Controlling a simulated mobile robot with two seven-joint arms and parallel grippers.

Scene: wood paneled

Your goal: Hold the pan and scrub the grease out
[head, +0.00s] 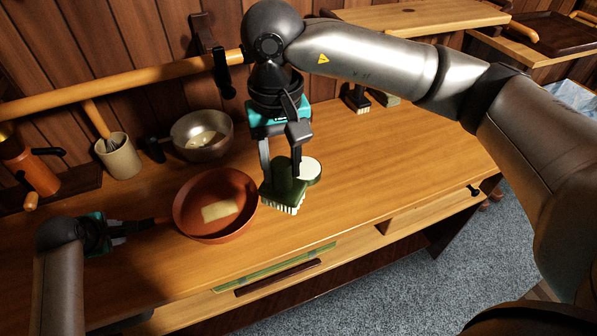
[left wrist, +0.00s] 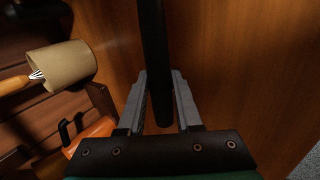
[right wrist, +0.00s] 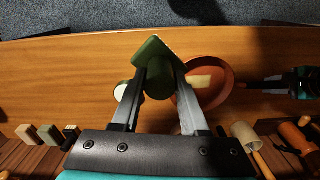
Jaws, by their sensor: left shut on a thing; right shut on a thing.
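The orange-red pan (head: 206,191) sits on the wooden worktop, with a pale yellow grease patch (head: 220,211) on its floor. It also shows in the right wrist view (right wrist: 213,67). My left gripper (head: 122,228) is shut on the pan's dark handle (left wrist: 153,50), left of the pan. My right gripper (head: 282,165) is shut on a green scrub brush (head: 284,188), with pale bristles facing down. The brush, also in the right wrist view (right wrist: 151,52), is to the right of the pan, apart from it.
A round green thing with a white top (head: 309,169) stands close beside the brush. A metal bowl (head: 202,135), a beige utensil pot (head: 119,157) and an orange grinder-like thing (head: 38,175) stand behind. Small brushes (head: 358,99) are at the back. The worktop's right side is clear.

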